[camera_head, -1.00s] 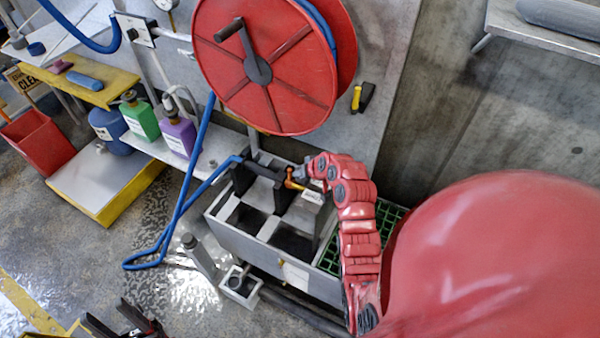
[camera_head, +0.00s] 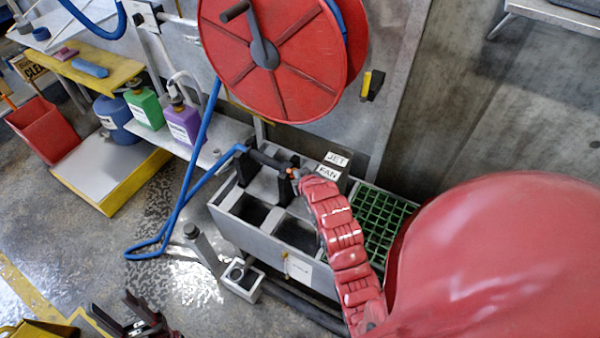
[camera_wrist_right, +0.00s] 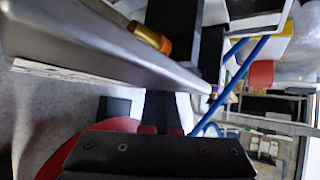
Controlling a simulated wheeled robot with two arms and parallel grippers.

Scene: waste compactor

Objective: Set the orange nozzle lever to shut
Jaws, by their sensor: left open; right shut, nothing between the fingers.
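The dark nozzle (camera_head: 268,160) lies across black holders on the grey trough, with the blue hose joined at its left end. Only a small orange patch (camera_head: 294,172) shows at its right end; the lever's setting is hidden. My right gripper (camera_head: 291,175) is at this end, mostly hidden by its own arm. It is shut and empty. The right wrist view shows an orange and brass piece (camera_wrist_right: 150,38) beyond the gripper's dark body; whether it is the lever is unclear. Contact cannot be told. My left gripper (camera_head: 138,312) is open and empty above the floor at the lower left.
JET (camera_head: 337,159) and FAN (camera_head: 327,172) labels are beside the nozzle end. A green grating (camera_head: 378,225) is right of the trough (camera_head: 225,225). The red hose reel (camera_head: 285,60) hangs above. The blue hose (camera_head: 195,150) loops down over the floor on the left.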

